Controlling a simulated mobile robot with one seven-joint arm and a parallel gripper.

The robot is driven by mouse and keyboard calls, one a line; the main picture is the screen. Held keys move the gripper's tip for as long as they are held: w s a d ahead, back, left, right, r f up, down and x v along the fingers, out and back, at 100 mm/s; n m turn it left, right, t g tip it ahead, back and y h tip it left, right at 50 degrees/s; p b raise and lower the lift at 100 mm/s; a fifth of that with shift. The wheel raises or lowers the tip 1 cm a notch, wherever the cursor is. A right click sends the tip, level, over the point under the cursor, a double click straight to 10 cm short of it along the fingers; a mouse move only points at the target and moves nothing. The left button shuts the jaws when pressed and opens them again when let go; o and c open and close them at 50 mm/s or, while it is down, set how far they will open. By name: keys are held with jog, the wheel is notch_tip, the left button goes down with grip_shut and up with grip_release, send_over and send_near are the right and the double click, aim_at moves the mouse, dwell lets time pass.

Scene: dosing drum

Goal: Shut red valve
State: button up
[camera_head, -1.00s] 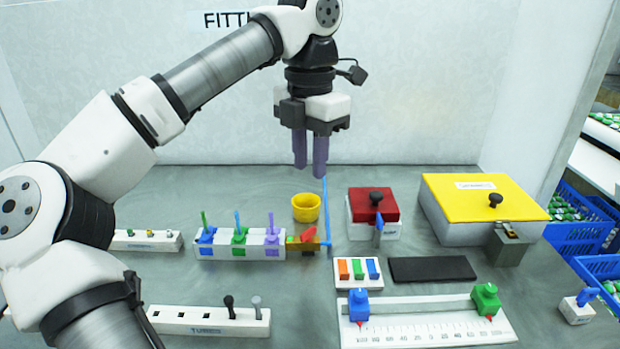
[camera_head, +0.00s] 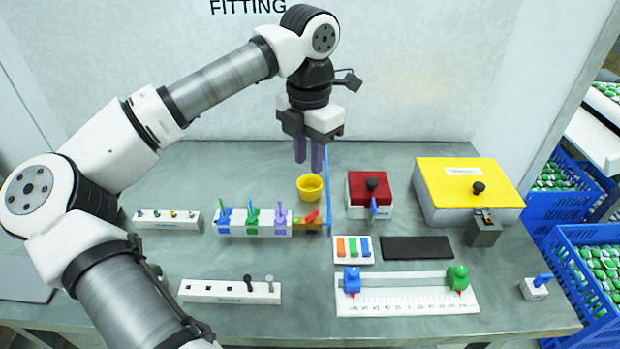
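A row of valves on a white block (camera_head: 253,231) stands left of the middle of the bench, with blue (camera_head: 224,217), green (camera_head: 252,216) and purple (camera_head: 280,217) handles pointing up. The red valve handle (camera_head: 311,216) is at the row's right end, on an orange-brown section. It leans over to the right, lower than the other handles. My gripper (camera_head: 309,167) hangs above and behind the red valve, with its two purple fingers pointing down over the yellow cup. The fingers are apart with nothing visible between them.
The yellow cup (camera_head: 310,187) stands just behind the red valve, and a thin blue rail (camera_head: 326,190) is right of it. A red-lidded box (camera_head: 371,188) and a yellow-lidded box (camera_head: 467,187) stand farther right. A slider scale (camera_head: 405,305) lies in front.

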aim_at(310, 215)
jog(key=f+p, duration=0.1)
jog(key=f, duration=0.3)
jog(key=f+p, duration=0.2)
jog(key=f, duration=0.3)
jog(key=f+p, duration=0.1)
jog(key=f, duration=0.3)
jog(key=shift+s+d+f+p, duration=0.1)
jog(key=shift+s+f+p, duration=0.2)
jog(key=shift+f+p, duration=0.1)
grip_shut()
